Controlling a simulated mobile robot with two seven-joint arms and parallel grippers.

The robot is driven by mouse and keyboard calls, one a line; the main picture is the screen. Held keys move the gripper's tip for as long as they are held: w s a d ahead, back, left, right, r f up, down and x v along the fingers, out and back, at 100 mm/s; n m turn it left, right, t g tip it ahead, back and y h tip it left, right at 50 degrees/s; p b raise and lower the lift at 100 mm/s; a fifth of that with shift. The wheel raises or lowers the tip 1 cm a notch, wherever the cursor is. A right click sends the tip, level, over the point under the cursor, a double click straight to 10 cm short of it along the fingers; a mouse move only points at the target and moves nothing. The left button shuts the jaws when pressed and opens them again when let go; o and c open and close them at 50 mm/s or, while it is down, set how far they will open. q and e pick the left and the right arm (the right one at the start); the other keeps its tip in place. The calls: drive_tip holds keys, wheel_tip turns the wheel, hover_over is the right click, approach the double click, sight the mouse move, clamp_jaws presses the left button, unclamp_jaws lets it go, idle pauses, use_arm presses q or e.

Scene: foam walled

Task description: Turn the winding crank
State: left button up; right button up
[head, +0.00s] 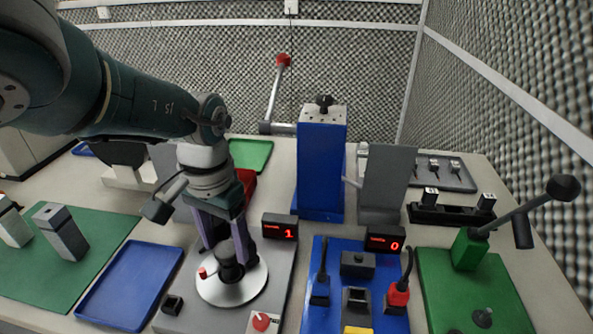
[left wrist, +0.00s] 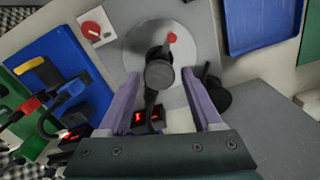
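A pale round disc (head: 232,288) on a grey base carries an upright black knob (head: 229,268) and a small red marker. It looks like the winding crank, though I cannot be sure; a blue column (head: 320,165) also has a side lever with a red ball (head: 283,60). My left gripper (head: 226,246) points down over the disc, its purple fingers apart on either side of the knob. In the left wrist view the black knob (left wrist: 159,74) stands between the open fingers, with visible gaps on both sides. My right gripper is not in view.
A display (head: 280,226) reading 1 stands beside the disc, and another (head: 385,240) reads 0. A blue tray (head: 130,284) lies left. A blue panel (head: 338,300) with handles and a green base (head: 480,290) with a long black-knobbed lever (head: 525,208) are right.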

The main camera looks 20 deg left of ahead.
sight(227, 248)
use_arm(q)
drive_tip(key=shift+o, duration=0.7)
drive_tip(key=shift+r, duration=0.15)
wheel_tip(227, 248, up, 10)
drive_tip(key=p, duration=1)
drive_tip(key=shift+d+f, duration=0.1)
drive_tip(key=shift+f, duration=0.1)
